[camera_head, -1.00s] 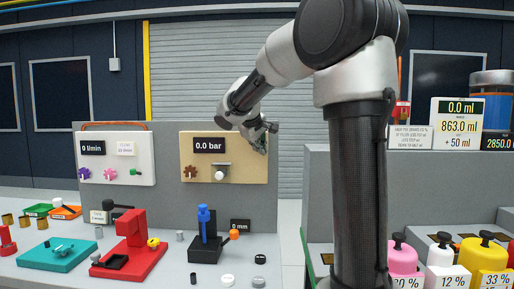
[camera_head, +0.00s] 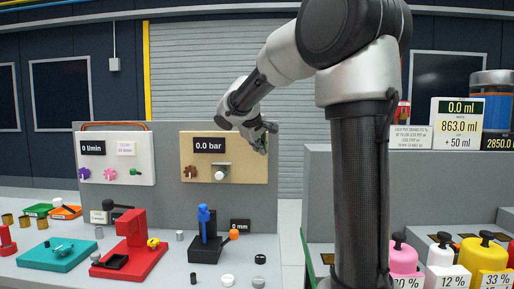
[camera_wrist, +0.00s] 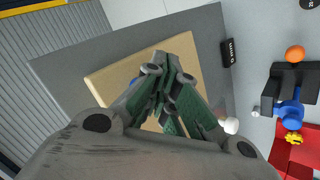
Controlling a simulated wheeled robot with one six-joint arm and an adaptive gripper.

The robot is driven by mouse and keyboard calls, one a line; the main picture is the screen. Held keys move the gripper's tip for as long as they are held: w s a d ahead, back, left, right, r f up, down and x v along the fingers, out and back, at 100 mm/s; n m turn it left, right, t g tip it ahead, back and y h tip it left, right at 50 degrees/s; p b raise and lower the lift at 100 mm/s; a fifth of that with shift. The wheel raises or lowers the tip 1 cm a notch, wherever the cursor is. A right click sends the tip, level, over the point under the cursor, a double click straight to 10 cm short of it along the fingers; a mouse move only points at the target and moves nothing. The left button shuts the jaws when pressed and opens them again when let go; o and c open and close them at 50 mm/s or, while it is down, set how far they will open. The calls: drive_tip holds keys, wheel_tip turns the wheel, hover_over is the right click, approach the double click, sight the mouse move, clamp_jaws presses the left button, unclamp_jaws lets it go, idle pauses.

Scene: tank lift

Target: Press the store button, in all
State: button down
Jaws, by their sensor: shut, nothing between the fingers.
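The beige panel (camera_head: 231,170) has a display reading 0.0 bar (camera_head: 209,145), a brown knob (camera_head: 190,172) and a white round knob (camera_head: 220,176) under a grey bracket. My gripper (camera_head: 264,140) is shut and empty at the right part of this panel. In the wrist view its closed fingers (camera_wrist: 166,68) lie over the beige panel (camera_wrist: 107,76), and the white knob (camera_wrist: 229,125) is beside them. No label reading store is legible. Whether the fingertips touch anything cannot be told.
A white panel (camera_head: 118,163) with several knobs stands to the left. The bench below holds a red press (camera_head: 133,240), a blue-handled stand (camera_head: 207,226), a teal base (camera_head: 58,257) and small discs. Weights and an 863.0 ml display (camera_head: 459,124) are at the right.

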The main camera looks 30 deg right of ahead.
drive_tip(key=shift+s+a, duration=0.25)
drive_tip(key=shift+s, duration=0.1)
drive_tip(key=s+a, duration=0.1)
drive_tip(key=s, duration=0.1)
drive_tip(key=s+a, duration=0.1)
drive_tip(key=s, duration=0.1)
drive_tip(key=shift+a, duration=0.4)
idle(0.8)
drive_tip(key=s+a+f+m+y, duration=0.1)
drive_tip(key=s+f, duration=0.3)
drive_tip(key=s, duration=0.5)
drive_tip(key=s+a+f+m+g+y, duration=0.1)
drive_tip(key=s+a+f+y, duration=0.2)
drive_tip(key=s, duration=0.7)
drive_tip(key=s+a+f+m+y, duration=0.1)
drive_tip(key=s+a+f+y, duration=0.1)
drive_tip(key=s+f, duration=0.4)
drive_tip(key=s, duration=0.3)
drive_tip(key=shift+s+a+g, duration=0.3)
drive_tip(key=shift+a+g, duration=0.1)
